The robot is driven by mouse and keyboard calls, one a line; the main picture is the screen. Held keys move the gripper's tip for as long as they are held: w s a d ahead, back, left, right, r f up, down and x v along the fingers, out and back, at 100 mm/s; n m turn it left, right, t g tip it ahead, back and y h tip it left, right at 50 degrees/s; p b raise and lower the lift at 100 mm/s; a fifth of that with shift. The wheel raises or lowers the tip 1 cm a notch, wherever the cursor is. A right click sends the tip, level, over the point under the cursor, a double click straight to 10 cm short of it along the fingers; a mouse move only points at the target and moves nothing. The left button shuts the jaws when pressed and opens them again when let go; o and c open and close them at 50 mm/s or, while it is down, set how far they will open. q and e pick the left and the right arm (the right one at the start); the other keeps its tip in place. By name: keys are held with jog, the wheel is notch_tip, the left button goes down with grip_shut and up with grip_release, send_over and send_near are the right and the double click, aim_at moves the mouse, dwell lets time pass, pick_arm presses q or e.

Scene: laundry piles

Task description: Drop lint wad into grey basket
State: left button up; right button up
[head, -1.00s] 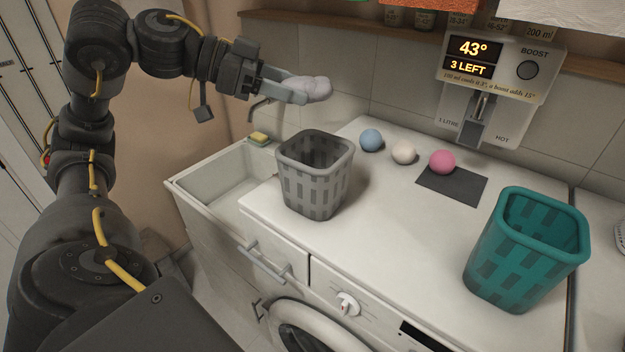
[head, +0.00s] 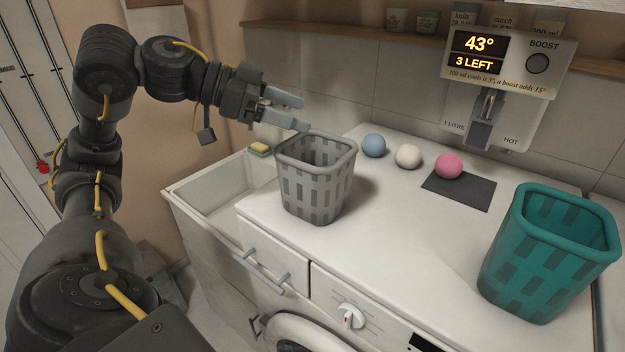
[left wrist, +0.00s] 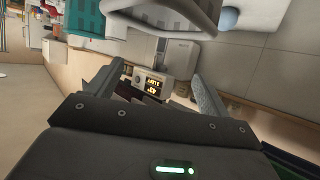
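The grey basket (head: 317,185) stands upright on the white counter beside the sink. It has a lattice wall, and only part of its inside shows. My left gripper (head: 303,114) is just above the basket's back left rim, with its fingers apart and nothing between them. In the left wrist view the open fingers (left wrist: 156,72) are also empty, and part of the grey basket (left wrist: 165,15) shows at the top. The lint wad is not visible in any view now; the lower inside of the basket is hidden. My right gripper is not in view.
A teal basket (head: 545,255) stands at the right of the counter. Blue (head: 374,145), white (head: 408,156) and pink (head: 448,165) balls sit behind, the pink one on a dark mat (head: 462,192). A wall dispenser (head: 500,90) hangs above. The counter's middle is clear.

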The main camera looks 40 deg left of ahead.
pick_arm(q)
jog(key=shift+w, duration=0.1)
jog(key=b+v, duration=0.4)
jog(key=v, duration=0.7)
jog(key=shift+b, duration=0.35)
jog(key=shift+w, duration=0.15)
